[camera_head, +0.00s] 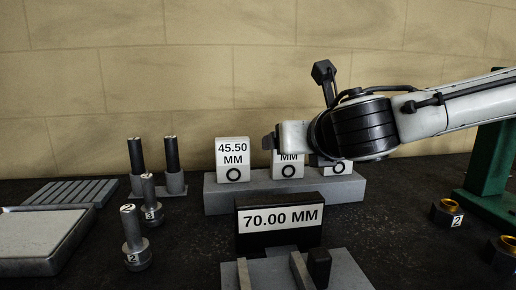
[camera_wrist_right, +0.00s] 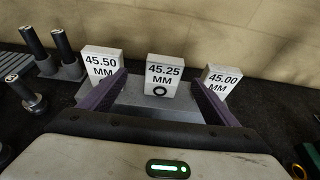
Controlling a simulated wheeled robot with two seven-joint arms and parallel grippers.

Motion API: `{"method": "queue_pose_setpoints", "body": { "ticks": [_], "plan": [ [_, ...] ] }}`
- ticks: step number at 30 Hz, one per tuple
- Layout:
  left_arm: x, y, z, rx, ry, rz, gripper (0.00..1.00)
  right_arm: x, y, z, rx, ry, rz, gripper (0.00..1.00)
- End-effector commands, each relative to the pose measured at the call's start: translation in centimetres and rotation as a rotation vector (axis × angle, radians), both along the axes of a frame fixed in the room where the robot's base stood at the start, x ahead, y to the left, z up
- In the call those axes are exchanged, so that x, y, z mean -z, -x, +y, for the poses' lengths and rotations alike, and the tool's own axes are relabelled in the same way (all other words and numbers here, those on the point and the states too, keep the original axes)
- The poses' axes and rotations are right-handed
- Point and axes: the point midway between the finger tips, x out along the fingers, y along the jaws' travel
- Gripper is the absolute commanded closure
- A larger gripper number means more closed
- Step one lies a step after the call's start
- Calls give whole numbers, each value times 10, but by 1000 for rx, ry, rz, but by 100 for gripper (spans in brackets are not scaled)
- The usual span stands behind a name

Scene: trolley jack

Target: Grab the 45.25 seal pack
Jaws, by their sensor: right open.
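The 45.25 seal pack (camera_wrist_right: 163,76) is a white block with black print and a ring mark, standing upright in the middle of a grey stand (camera_wrist_right: 185,114). In the head view the pack (camera_head: 289,168) has its upper part hidden by my right gripper (camera_head: 272,142). In the right wrist view my right gripper (camera_wrist_right: 160,80) is open, its two purple-grey fingers apart on either side of the pack's lower part in the picture, with nothing held. I cannot tell whether they reach the pack. My left gripper is in neither view.
The 45.50 pack (camera_head: 233,160) stands left of it and the 45.00 pack (camera_wrist_right: 222,80) right, with narrow gaps between. A 70.00 MM sign (camera_head: 280,218) stands in front. Dark-handled tools (camera_head: 172,155) stand at left, a green post (camera_head: 490,165) at right. A wall is behind.

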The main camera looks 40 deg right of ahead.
Motion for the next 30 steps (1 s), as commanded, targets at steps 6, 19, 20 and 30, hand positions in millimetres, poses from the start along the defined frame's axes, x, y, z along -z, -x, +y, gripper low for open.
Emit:
{"method": "queue_pose_setpoints", "body": {
  "ticks": [6, 19, 20, 30],
  "plan": [
    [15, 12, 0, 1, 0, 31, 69, 13, -24, -14, 2, -1, 3, 17],
    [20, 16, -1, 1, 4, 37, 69, 24, -61, -42, 3, -3, 2, 17],
    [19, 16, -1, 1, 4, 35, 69, 24, -65, -46, 4, -3, 1, 17],
    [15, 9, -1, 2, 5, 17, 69, 30, -82, -54, 0, 1, 0, 17]
  ]
}}
